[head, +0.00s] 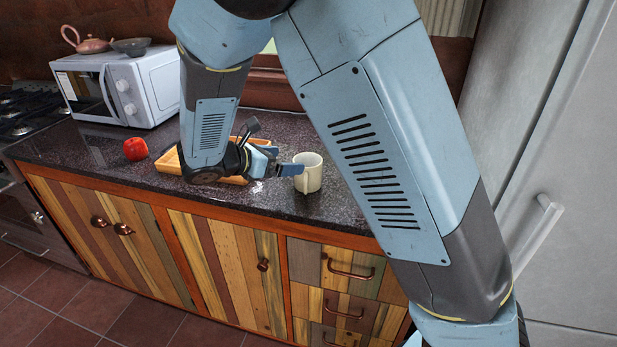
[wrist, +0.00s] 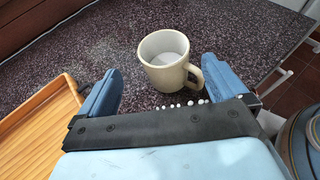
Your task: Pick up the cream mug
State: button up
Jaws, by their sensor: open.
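The cream mug (head: 309,174) stands upright on the dark speckled countertop, toward its right end. In the wrist view the mug (wrist: 163,62) is empty inside, and its handle points right and toward me. My gripper (head: 284,169) is open and low over the counter, just left of the mug. In the wrist view my gripper's two blue fingers (wrist: 160,82) are spread apart, with the mug ahead of and between them. The handle is close to the right finger; I cannot tell whether they touch.
A wooden tray (wrist: 42,120) lies left of my gripper. A red apple (head: 135,149) and a white microwave (head: 126,86) with a teapot (head: 85,42) and bowl (head: 131,46) on top are further left. A fridge (head: 550,170) stands at right. Counter behind the mug is clear.

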aim_at(317, 161)
jog(key=shift+s+f+x, duration=0.15)
jog(key=shift+x, duration=2)
jog(key=shift+s+f+x, duration=0.1)
jog(key=shift+f+x, duration=0.05)
jog(key=shift+x, duration=2.05)
jog(key=shift+r, duration=0.1)
jog(key=c, duration=1.1)
jog(key=shift+c, duration=0.2)
jog(key=shift+r, duration=0.15)
